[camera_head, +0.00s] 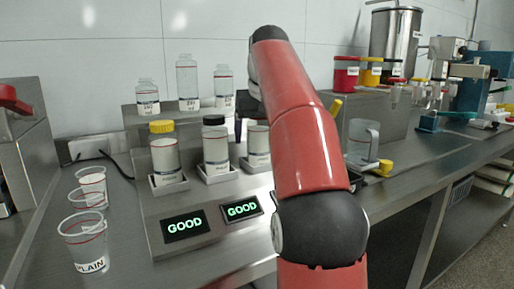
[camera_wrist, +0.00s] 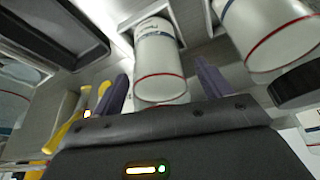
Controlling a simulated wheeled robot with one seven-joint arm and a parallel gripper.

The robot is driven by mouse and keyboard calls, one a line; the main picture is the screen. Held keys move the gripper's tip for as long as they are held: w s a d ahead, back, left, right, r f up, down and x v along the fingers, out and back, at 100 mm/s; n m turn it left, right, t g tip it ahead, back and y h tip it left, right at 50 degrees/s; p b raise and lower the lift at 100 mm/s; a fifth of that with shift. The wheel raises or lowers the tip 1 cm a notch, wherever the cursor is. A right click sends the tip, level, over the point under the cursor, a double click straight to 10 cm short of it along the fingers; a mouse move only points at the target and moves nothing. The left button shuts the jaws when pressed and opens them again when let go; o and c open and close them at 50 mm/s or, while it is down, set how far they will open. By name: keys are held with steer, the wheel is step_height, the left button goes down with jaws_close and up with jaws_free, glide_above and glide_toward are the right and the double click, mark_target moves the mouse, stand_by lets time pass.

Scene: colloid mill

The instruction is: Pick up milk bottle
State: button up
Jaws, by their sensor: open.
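Three white-filled bottles stand in holders on the steel stand in the head view: a yellow-capped bottle (camera_head: 165,157), a black-capped bottle (camera_head: 215,148) and a third bottle (camera_head: 258,143) partly behind my arm. No label readable here says milk. In the wrist view, a white bottle with a red line (camera_wrist: 160,65) lies between the two fingers of my gripper (camera_wrist: 161,72). It appears to be the third bottle; its top is hidden by the gripper body. My gripper is open, with a finger on each side; contact cannot be told. The black-capped bottle also shows in the wrist view (camera_wrist: 265,35), at right.
Clear bottles (camera_head: 187,83) stand on the raised shelf behind. Clear cups (camera_head: 85,240) stand at left, one marked PLAIN. Two displays (camera_head: 186,226) read GOOD. A clear jug (camera_head: 362,140) stands right of my arm. Yellow-handled items (camera_wrist: 65,130) lie close left of my gripper.

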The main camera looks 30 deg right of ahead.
steer(key=c, duration=1.3)
steer(key=shift+r, duration=0.1)
